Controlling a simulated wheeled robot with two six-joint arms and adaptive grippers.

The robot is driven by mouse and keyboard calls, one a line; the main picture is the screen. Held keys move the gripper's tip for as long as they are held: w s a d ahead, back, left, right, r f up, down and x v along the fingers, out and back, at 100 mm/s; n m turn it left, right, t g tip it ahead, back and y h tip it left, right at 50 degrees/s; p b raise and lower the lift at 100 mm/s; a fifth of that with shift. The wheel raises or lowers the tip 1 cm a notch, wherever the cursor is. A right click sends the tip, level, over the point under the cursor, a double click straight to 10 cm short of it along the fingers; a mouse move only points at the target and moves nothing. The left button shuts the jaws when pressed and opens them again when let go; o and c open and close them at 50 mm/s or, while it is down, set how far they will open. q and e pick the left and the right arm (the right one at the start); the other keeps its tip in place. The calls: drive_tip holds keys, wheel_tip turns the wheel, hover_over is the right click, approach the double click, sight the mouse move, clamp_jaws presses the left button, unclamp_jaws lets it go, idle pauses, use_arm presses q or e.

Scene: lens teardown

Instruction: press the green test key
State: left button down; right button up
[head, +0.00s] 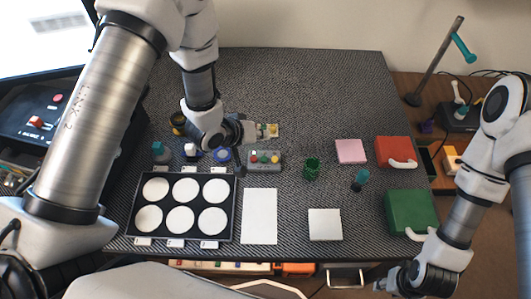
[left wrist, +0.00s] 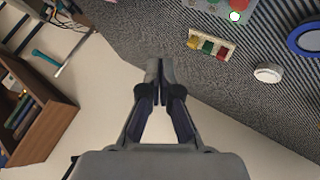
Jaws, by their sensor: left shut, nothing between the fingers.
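A grey box with coloured round keys (head: 265,167) sits on the dark mat near its middle. In the left wrist view its edge shows at the top (left wrist: 222,8), with a bright whitish-green spot on it. A small strip with yellow, green and red blocks (head: 269,130) lies behind the box; it also shows in the left wrist view (left wrist: 210,44). My left gripper (head: 256,131) is shut and empty, beside the strip and behind the grey box. In the left wrist view its fingertips (left wrist: 159,66) touch nothing visible. My right gripper (head: 392,281) is low at the right; its fingers are unclear.
A black tray with white discs (head: 236,205) and a white sheet (head: 259,216) lie in front. A green cup (head: 312,168), pink pad (head: 351,151), red box (head: 393,150) and green box (head: 408,208) stand to the right. The back of the mat is clear.

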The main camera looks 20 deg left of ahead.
sight(262, 159)
use_arm(q)
drive_tip(key=f+b, duration=0.2)
drive_tip(key=f, duration=0.1)
drive_tip(key=f+b, duration=0.5)
drive_tip(key=shift+w+f, duration=0.3)
drive_tip(key=shift+w, duration=0.05)
drive_tip(key=shift+f, duration=0.4)
idle(0.7)
drive_tip(key=shift+f+b, duration=0.35)
